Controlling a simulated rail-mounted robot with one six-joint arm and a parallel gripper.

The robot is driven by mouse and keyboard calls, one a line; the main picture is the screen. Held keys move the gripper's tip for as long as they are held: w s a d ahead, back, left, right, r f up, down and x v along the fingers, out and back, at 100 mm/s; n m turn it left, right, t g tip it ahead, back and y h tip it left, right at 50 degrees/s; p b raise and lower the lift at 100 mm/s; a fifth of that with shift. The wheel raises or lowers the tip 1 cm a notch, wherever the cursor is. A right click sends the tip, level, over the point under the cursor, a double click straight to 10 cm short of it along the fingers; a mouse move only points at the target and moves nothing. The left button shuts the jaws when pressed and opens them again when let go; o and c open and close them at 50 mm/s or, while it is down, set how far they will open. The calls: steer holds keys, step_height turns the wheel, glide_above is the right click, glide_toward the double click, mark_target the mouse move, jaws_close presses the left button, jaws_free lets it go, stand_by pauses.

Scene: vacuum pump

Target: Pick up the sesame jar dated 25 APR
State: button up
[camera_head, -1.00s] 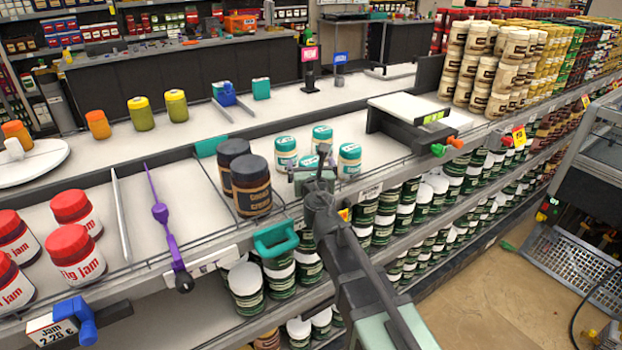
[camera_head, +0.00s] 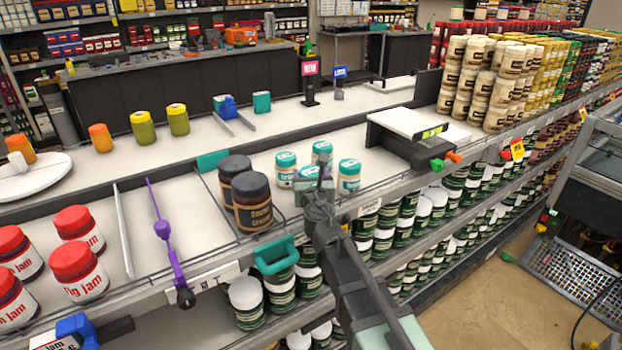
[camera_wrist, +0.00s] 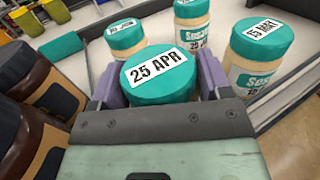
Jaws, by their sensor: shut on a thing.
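The sesame jar dated 25 APR (camera_wrist: 160,76) has a teal lid with a white date label and sits between the purple fingers of my gripper (camera_wrist: 157,85). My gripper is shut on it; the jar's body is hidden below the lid. In the head view my gripper (camera_head: 318,178) is over the shelf among the teal-lidded jars and mostly covers the held jar. Other sesame jars stand close by: one at left (camera_head: 285,169), one behind (camera_head: 322,152) and one at right (camera_head: 349,177). The wrist view shows the right one (camera_wrist: 255,62) with a different date.
Two dark jars (camera_head: 252,203) stand just left of my gripper, beyond a wire divider. A white-topped scale-like device (camera_head: 405,130) lies at right. A teal clip (camera_head: 276,256) hangs on the front edge. Red-lidded jam jars (camera_head: 78,268) stand at far left.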

step_height(320, 180, up, 18)
steer(key=p, duration=1.7)
